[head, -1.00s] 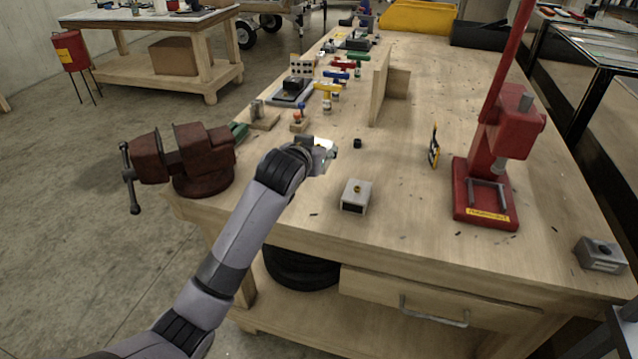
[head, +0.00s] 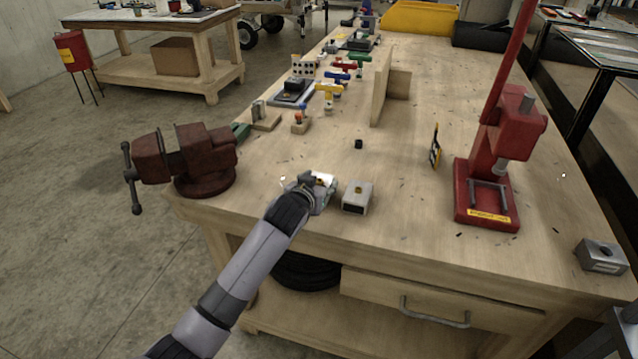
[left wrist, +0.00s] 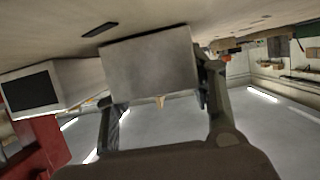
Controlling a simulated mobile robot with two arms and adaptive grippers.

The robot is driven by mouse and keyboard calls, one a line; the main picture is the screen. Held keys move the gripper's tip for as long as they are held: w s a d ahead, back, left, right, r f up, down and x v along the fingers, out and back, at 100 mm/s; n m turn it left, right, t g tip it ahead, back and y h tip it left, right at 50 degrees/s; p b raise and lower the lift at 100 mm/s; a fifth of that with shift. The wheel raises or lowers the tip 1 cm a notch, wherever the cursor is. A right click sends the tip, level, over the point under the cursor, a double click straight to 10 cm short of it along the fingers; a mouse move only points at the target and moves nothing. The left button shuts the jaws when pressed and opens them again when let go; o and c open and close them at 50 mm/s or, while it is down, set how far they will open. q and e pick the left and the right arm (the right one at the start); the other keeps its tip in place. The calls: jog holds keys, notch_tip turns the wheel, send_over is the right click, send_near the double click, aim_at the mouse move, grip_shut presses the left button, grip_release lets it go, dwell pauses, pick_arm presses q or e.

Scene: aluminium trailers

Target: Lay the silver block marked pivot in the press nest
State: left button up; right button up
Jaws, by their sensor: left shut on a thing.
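My left gripper (head: 322,188) is low over the front part of the bench. It is shut on a grey silver block (left wrist: 150,65), which fills the space between the fingers in the left wrist view. No marking on it is readable. The red press (head: 512,130) stands at the right, with its grey U-shaped nest (head: 488,194) on the base; the nest looks empty. A second silver block (head: 357,196) with a dark opening sits just right of my gripper; it also shows in the left wrist view (left wrist: 32,88). A third silver block (head: 602,257) lies near the right edge.
A dark red vise (head: 205,160) is at the front left corner. An upright wooden bracket (head: 382,90) stands mid-bench, and a small yellow-black plate (head: 435,147) stands left of the press. A small dark cylinder (head: 358,144) lies between.

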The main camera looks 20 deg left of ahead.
pick_arm(q)
jog(key=o, duration=1.4)
jog(key=shift+f, duration=0.1)
jog(key=shift+o, duration=0.2)
